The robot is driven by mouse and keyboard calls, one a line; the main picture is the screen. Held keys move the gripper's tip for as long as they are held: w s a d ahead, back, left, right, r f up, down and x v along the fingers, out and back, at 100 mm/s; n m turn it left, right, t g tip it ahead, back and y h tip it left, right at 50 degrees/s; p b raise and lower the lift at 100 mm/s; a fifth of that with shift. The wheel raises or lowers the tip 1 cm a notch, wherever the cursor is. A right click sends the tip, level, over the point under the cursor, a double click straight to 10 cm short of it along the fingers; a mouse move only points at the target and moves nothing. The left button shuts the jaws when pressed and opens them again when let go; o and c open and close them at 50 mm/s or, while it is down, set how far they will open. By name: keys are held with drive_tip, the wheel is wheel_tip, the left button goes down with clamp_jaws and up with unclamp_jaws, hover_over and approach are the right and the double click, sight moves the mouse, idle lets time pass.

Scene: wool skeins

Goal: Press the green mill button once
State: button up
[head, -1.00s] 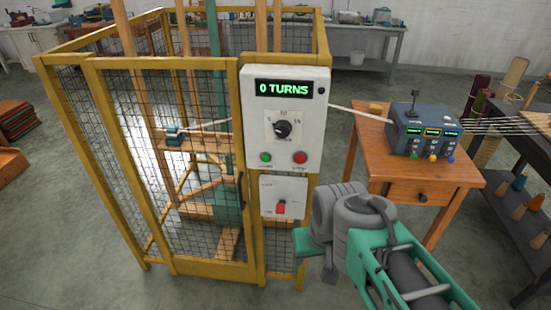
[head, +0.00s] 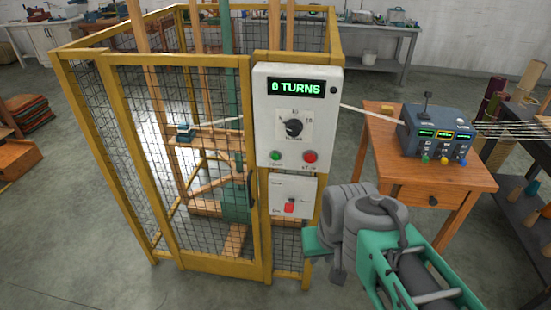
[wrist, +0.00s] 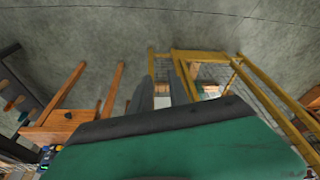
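The green mill button (head: 275,156) is a small round button at the lower left of a white control panel (head: 263,125) on the yellow cage. A red button (head: 310,157) sits to its right. The panel's display (head: 297,87) reads "0 TURNS", with a black dial (head: 293,127) below it. My gripper (head: 338,278) is below and to the right of the panel, apart from the button. The green button is not visible there.
A lower white box (head: 307,185) with a red switch (head: 289,206) is under the panel. The yellow mesh cage (head: 182,62) fills the left. A wooden table (head: 460,180) with a blue-grey device (head: 437,130) stands right. Grey floor (head: 60,220) is clear at left.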

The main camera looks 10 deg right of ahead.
clamp_jaws()
idle(1.2)
